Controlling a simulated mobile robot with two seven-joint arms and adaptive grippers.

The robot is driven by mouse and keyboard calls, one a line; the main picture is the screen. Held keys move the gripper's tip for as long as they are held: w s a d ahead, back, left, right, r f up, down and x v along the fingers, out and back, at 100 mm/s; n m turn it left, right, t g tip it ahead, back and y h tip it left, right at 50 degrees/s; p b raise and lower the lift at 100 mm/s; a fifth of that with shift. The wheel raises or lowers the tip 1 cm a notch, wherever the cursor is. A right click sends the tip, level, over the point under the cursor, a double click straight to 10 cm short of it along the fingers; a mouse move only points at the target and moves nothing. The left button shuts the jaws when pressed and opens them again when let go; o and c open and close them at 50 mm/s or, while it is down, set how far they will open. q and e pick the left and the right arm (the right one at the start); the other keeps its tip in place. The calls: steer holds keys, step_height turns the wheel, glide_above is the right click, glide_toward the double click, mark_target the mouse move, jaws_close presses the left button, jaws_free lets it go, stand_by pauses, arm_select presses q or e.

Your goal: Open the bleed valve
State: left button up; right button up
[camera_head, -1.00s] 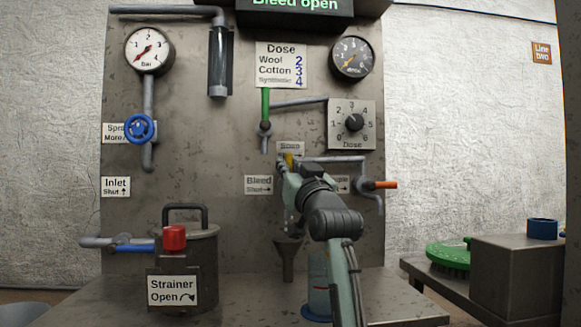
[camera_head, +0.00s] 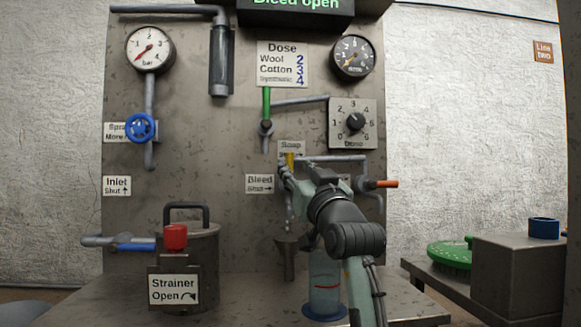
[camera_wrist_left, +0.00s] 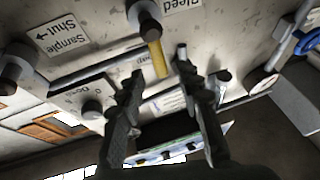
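The bleed valve's yellow lever (camera_head: 289,161) points up on the panel, between the Soap label (camera_head: 291,148) and my left gripper (camera_head: 286,174). The Bleed label (camera_head: 259,184), with "Shut" and a right arrow, is left of the gripper. The display (camera_head: 295,8) reads "Bleed open". In the left wrist view the yellow lever (camera_wrist_left: 157,57) appears between the tips of my left gripper (camera_wrist_left: 160,68), with space on both sides. The fingers are apart and hold nothing. My gripper hides part of the valve body in the head view. My right gripper is not in view.
A funnel (camera_head: 287,257) and a clear cylinder (camera_head: 324,283) stand below the valve. The sample valve's orange handle (camera_head: 385,184) is close on the right. A green lever (camera_head: 266,103) is above. The strainer (camera_head: 200,255) with its red knob stands at lower left.

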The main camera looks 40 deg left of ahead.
arm_select(q)
steer(key=s+d, duration=0.4)
steer(key=d, duration=0.4)
steer(key=shift+s+d, duration=0.25)
steer(key=shift+d, duration=0.15)
steer(key=b+v, duration=0.2)
steer(key=v, duration=0.7)
steer(key=shift+b, duration=0.3)
